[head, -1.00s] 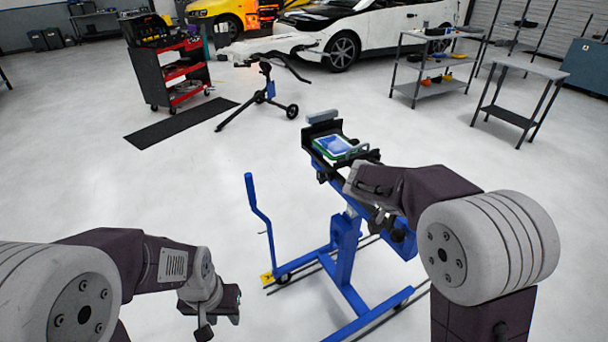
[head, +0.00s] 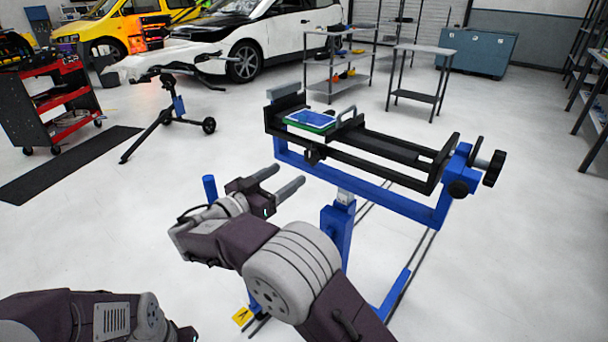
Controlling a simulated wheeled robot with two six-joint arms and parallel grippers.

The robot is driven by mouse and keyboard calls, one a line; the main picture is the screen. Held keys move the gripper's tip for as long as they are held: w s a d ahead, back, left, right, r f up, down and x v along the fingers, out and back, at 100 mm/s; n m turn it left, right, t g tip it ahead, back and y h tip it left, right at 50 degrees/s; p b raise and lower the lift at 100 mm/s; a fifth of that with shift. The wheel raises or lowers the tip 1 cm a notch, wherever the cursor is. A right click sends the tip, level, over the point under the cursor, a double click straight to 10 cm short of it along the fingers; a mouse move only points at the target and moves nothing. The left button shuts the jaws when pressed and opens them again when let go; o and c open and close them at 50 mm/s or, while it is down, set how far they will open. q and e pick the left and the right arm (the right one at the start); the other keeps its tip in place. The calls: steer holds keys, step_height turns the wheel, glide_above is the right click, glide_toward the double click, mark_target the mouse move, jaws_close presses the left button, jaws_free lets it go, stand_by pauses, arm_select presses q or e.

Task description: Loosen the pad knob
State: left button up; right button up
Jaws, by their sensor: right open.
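A blue stand (head: 365,192) carries a black clamp frame (head: 390,150). A small dark knob (head: 313,156) sits on the frame's front side near its left end. I cannot tell which one is the pad knob. My right gripper (head: 290,174) is open and empty, its two grey fingers pointing toward the frame's left end, apart from the knobs. My left arm is at the lower left; its gripper (head: 184,334) is barely visible at the bottom edge.
A blue and green flat item (head: 310,121) lies on the frame. A black tripod stand (head: 165,118), red tool cart (head: 58,105), black mat (head: 70,165), shelf (head: 340,65) and small table (head: 418,70) stand beyond.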

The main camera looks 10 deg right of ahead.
mark_target(310, 159)
steer(key=b+x, duration=0.1)
steer(key=x, duration=0.8)
steer(key=shift+w, duration=0.1)
steer(key=c, duration=1.4)
